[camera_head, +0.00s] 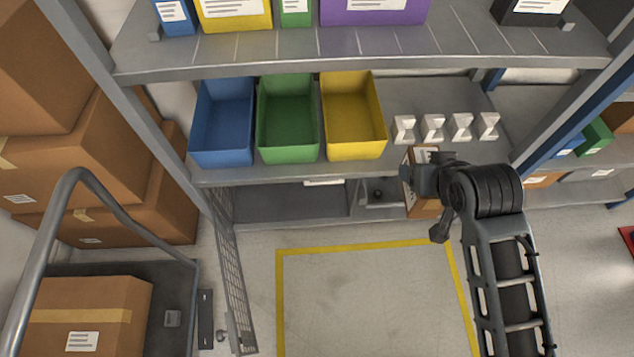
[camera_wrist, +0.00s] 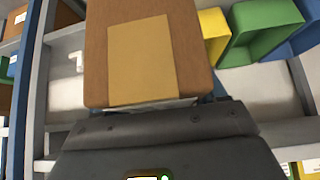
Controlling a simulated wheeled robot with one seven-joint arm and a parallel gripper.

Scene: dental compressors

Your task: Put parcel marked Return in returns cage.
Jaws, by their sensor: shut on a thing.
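My gripper (camera_head: 424,180) is shut on a brown cardboard parcel (camera_head: 424,208), held in front of the shelf's right half. In the wrist view the parcel (camera_wrist: 97,55) fills the upper middle, with a broad tan strip down its face, just beyond the dark gripper body (camera_wrist: 155,130). No readable Return mark shows, and the fingertips are hidden. A grey mesh door (camera_head: 232,270) stands swung open at the lower left of the shelving. Beside it is a dark low compartment (camera_head: 290,205) under the bin shelf, which looks like the cage; its inside is only partly visible.
Blue (camera_head: 222,120), green (camera_head: 288,118) and yellow (camera_head: 353,115) bins stand on the middle shelf. Several white hourglass-shaped pieces (camera_head: 433,128) stand right of them. A cart with a carton (camera_head: 90,310) is at lower left. The yellow-outlined floor (camera_head: 370,300) is clear.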

